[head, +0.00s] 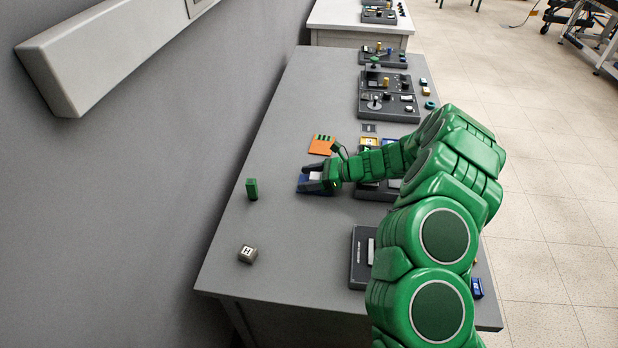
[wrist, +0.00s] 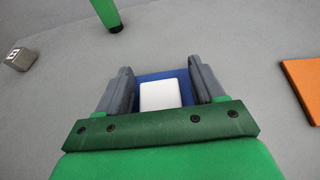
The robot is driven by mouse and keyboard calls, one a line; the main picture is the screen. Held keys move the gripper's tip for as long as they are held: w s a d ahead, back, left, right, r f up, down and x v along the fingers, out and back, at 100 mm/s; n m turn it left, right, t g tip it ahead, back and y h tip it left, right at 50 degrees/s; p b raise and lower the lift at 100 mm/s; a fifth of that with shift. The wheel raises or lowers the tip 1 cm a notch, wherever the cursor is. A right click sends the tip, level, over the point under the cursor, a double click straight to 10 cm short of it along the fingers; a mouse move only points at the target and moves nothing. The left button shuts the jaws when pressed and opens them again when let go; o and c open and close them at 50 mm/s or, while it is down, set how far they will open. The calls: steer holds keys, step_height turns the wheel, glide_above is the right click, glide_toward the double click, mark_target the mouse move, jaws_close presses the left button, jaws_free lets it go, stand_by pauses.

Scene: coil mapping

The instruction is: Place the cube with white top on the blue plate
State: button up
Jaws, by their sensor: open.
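The cube with the white top (wrist: 160,95) sits over the blue plate (wrist: 183,85), between my fingers, in the wrist view. In the head view, the white top (head: 315,176) shows between the fingers and the blue plate (head: 302,187) shows beneath and beside them. My gripper (head: 312,181) is low over the plate. Its fingers (wrist: 160,78) are open, one on each side of the cube, with blue showing beside the white top. The cube's sides and base are hidden, so contact with the plate is hard to confirm.
An orange plate (head: 321,145) lies just beyond my gripper, to the right in the wrist view (wrist: 303,85). A green block (head: 252,189) stands to the left. A grey cube marked H (head: 247,254) is near the table's left edge. Dark device panels (head: 388,107) line the right side.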

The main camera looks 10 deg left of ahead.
steer(key=shift+r, duration=0.1)
steer(key=v, duration=1.2)
